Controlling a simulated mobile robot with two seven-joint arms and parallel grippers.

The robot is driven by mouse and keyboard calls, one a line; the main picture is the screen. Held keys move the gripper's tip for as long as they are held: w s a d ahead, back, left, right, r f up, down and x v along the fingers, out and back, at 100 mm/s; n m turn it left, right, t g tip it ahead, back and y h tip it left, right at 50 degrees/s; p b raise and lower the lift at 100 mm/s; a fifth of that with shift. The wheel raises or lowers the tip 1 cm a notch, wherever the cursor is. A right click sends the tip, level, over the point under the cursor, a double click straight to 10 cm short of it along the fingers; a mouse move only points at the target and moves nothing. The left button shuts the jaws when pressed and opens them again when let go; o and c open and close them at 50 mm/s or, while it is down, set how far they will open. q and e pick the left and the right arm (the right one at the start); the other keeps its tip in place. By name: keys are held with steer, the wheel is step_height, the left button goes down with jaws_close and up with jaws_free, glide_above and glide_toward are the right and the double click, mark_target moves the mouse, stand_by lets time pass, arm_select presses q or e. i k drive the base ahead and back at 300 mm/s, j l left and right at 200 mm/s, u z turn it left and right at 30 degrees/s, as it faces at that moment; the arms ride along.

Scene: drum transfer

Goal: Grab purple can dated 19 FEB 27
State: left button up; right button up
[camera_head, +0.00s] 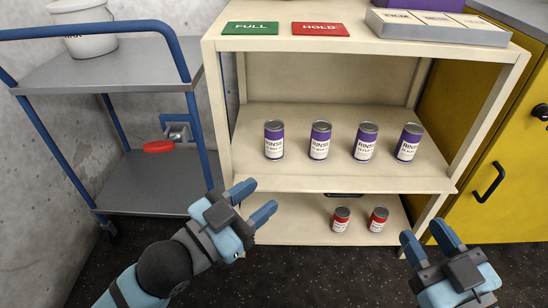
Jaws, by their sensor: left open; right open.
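Several purple cans with white RINSE labels stand upright in a row on the middle shelf (340,180) of a cream rack. They are a far-left can (274,140), a second can (320,140), a third can (365,141) and a far-right can (408,142). Their date lines are too small to read for certain. My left gripper (254,199) is open and empty, in front of the shelf's left part and below the far-left can. My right gripper (430,245) is open and empty, low in front of the rack's right side.
Two small red cans (341,219) stand on the lower shelf. A green FULL sign (250,28) and red HOLD sign (320,29) lie on top, with a grey box (438,26) at right. A blue-railed cart (110,70) stands left, a yellow cabinet (500,150) right.

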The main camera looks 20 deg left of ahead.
mark_target(368, 132)
steer(key=l+u, duration=0.5)
steer(key=l, duration=1.6)
steer(key=j, duration=1.4)
steer(key=k, duration=0.05)
